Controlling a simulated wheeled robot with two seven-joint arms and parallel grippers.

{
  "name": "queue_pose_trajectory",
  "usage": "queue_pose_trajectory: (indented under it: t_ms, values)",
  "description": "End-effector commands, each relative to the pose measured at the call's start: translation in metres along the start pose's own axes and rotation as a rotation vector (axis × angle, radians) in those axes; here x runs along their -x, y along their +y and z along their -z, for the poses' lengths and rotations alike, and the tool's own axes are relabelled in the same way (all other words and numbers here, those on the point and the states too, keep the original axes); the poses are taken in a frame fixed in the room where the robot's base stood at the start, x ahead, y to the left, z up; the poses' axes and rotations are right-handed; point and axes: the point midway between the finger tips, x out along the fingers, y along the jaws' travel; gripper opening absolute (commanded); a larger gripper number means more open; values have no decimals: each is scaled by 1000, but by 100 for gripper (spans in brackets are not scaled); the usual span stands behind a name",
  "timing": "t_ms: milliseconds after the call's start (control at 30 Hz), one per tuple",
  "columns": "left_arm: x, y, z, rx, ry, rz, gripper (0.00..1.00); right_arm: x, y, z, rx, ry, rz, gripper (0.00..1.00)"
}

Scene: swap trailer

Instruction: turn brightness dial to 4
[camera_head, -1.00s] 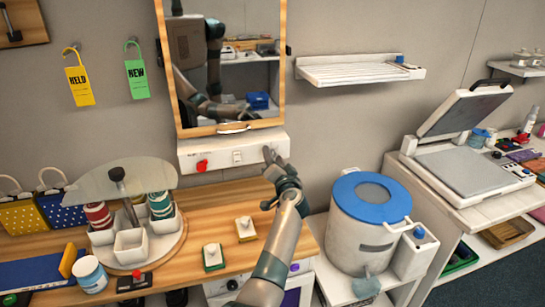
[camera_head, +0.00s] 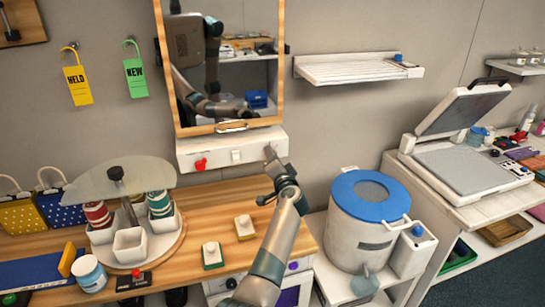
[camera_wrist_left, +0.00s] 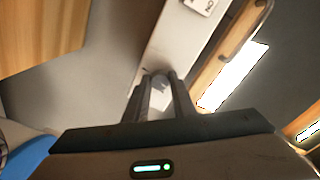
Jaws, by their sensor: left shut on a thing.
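A white control box (camera_head: 218,154) is fixed to the wall under the mirror. My left gripper (camera_head: 270,153) is at its right end, with its fingers up against the front. In the left wrist view, the fingers (camera_wrist_left: 161,88) are shut on a small pale grey dial (camera_wrist_left: 160,80). The fingers cover most of the dial in the head view, and I cannot read a number or pointer on it. My right gripper is not in view.
A red knob (camera_head: 200,164) and a white rocker switch (camera_head: 237,156) are on the same box, left of my gripper. The framed mirror (camera_head: 222,70) hangs just above. A blue-lidded bin (camera_head: 370,235) stands to the right of the wooden counter (camera_head: 190,250).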

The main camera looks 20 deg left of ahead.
Motion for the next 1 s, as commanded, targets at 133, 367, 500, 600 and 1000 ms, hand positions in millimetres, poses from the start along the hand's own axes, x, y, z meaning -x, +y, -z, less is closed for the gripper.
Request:
queue_pose_trajectory:
  t_ms: [133, 367, 500, 600, 1000]
  values:
    - [0, -1, 0, -121, -5, -5, 1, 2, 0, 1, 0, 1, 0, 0]
    - [-1, -2, 0, -338, -16, -15, 1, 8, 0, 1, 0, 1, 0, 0]
    - [0, -2, 1, -471, -21, -21, 1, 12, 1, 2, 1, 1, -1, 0]
    - [0, -3, 1, -565, -26, -25, 1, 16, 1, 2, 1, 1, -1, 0]
    - [-1, -4, 3, -946, -43, -41, 1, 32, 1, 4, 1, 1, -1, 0]
